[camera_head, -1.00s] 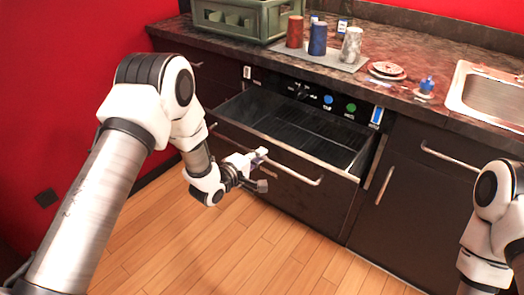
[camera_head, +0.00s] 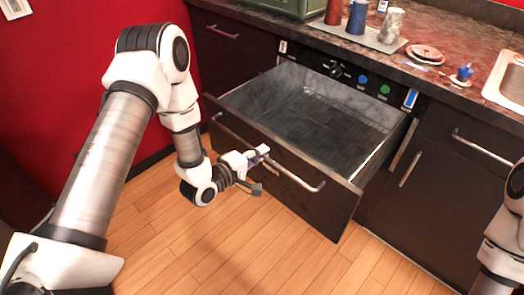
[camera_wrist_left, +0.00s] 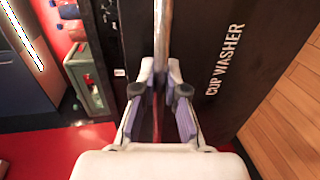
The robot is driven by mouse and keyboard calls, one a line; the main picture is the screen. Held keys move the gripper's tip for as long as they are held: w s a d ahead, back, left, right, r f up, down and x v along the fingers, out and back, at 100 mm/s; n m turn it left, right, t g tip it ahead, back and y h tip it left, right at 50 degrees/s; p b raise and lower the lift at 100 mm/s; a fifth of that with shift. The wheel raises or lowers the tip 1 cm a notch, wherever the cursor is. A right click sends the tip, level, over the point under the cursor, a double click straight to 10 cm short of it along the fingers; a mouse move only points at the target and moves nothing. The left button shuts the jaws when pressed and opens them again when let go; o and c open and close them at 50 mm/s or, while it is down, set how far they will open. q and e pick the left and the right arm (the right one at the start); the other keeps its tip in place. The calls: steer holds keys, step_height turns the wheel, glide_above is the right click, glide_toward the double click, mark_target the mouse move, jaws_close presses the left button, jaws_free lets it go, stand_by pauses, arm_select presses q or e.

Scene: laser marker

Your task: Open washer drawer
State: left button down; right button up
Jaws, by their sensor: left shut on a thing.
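The washer drawer (camera_head: 305,118) is pulled far out below the counter, and its grey inside looks empty. Its dark front (camera_head: 325,208) carries a long metal bar handle (camera_head: 297,178). My left gripper (camera_head: 262,152) is at the handle, left of its middle. In the left wrist view, my left gripper (camera_wrist_left: 161,75) has its two fingers on either side of the handle bar (camera_wrist_left: 162,30), shut on it. The drawer front there reads "CUP WASHER" (camera_wrist_left: 224,60). My right arm shows at the right edge; its gripper is out of view.
The counter (camera_head: 440,70) holds a green crate (camera_head: 290,8), several cups on a mat (camera_head: 365,35), stacked saucers (camera_head: 425,54) and a sink (camera_head: 508,80). A control panel (camera_head: 345,75) sits above the drawer. The wooden floor (camera_head: 230,250) in front is clear.

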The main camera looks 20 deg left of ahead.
arm_select(q)
steer(key=c, duration=1.2)
jaws_free()
steer(key=v, duration=1.2)
